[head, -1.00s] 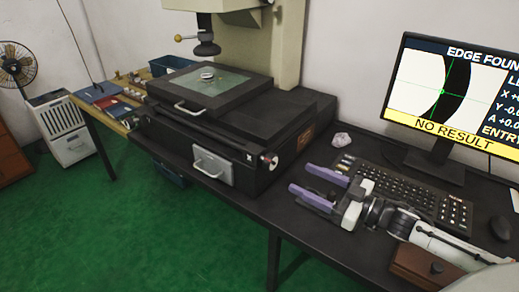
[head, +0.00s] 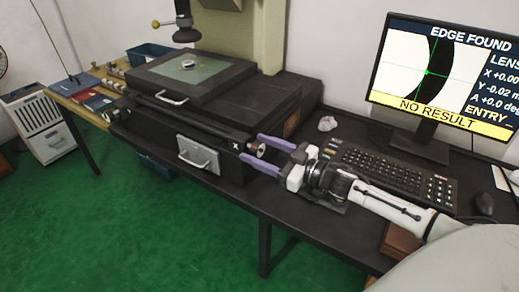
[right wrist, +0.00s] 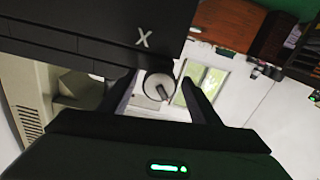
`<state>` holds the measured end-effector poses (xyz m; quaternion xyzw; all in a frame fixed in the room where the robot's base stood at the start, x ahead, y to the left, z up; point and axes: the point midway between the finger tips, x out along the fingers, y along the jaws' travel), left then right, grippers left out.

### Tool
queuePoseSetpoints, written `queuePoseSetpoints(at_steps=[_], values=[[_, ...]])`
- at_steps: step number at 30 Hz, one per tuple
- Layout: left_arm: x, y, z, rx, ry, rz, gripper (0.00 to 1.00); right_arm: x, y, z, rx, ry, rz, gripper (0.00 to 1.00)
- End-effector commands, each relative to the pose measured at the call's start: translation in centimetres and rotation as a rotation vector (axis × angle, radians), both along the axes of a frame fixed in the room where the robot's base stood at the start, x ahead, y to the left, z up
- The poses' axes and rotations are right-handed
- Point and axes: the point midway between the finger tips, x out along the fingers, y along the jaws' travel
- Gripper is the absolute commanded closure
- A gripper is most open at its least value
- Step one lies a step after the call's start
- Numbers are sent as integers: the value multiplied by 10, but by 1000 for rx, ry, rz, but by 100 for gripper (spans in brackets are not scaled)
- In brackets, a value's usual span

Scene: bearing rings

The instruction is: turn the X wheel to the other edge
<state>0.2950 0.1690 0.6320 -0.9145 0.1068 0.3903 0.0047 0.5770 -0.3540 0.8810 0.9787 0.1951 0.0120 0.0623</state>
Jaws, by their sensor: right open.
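The X wheel (head: 255,148) is a small round knob with a reddish rim on the right side of the black measuring machine (head: 180,122), beside a white X mark. In the right wrist view the wheel (right wrist: 159,84) shows as a pale disc with a dark handle. My right gripper (head: 260,154) is open, with its purple fingers pointing left, one on each side of the wheel. In the right wrist view the right gripper (right wrist: 160,88) has the wheel between its fingertips; I cannot tell whether they touch it. The monitor (head: 442,72) reads EDGE FOUND and NO RESULT. My left gripper is not in view.
A ring lies on the glass stage (head: 190,68) under the lens (head: 186,34). A keyboard (head: 385,168), a crumpled white lump (head: 327,123) and a mouse (head: 482,204) lie on the dark table. A wooden box (head: 400,242) is by my right arm. Green floor is clear in front.

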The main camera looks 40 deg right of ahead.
Motion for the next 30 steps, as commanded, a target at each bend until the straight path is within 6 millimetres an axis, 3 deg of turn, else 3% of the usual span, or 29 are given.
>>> queuePoseSetpoints(at_steps=[8, 15, 30], values=[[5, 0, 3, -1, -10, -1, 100, 1, 0, 0, 0, 0, 0, 43], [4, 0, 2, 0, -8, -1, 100, 1, 0, 0, 0, 0, 0, 83], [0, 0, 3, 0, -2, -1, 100, 1, 0, 1, -122, -52, 0, 84]])
